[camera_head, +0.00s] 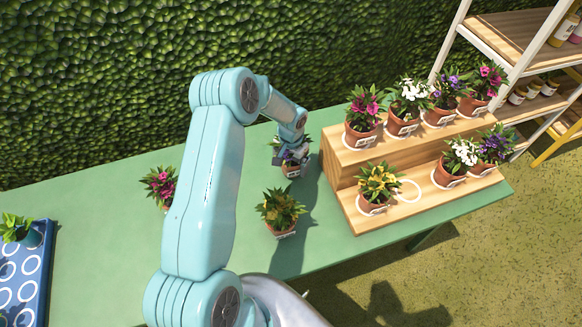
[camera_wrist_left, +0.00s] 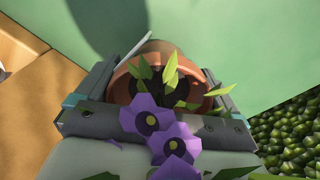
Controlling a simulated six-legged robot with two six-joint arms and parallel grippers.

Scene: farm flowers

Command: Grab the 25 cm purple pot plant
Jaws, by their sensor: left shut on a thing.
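A purple-flowered pot plant (camera_wrist_left: 150,120) in a terracotta pot fills the middle of the left wrist view, with the pot between the two grey fingers of my left gripper (camera_wrist_left: 140,88). The gripper is shut on this pot. In the head view the gripper (camera_head: 290,158) is at the far part of the green table, left of the wooden stand, and the held pot (camera_head: 292,171) shows partly below it. I cannot tell whether the pot touches the table. Flowers and gripper parts hide some of the pot. My right gripper is not in view.
A two-step wooden stand (camera_head: 366,157) with several potted flowers is right of the gripper. A yellow plant (camera_head: 280,208) and a pink plant (camera_head: 160,184) stand on the green table (camera_head: 106,217). A blue tray (camera_head: 40,285) is at the left, and a hedge (camera_head: 150,80) behind.

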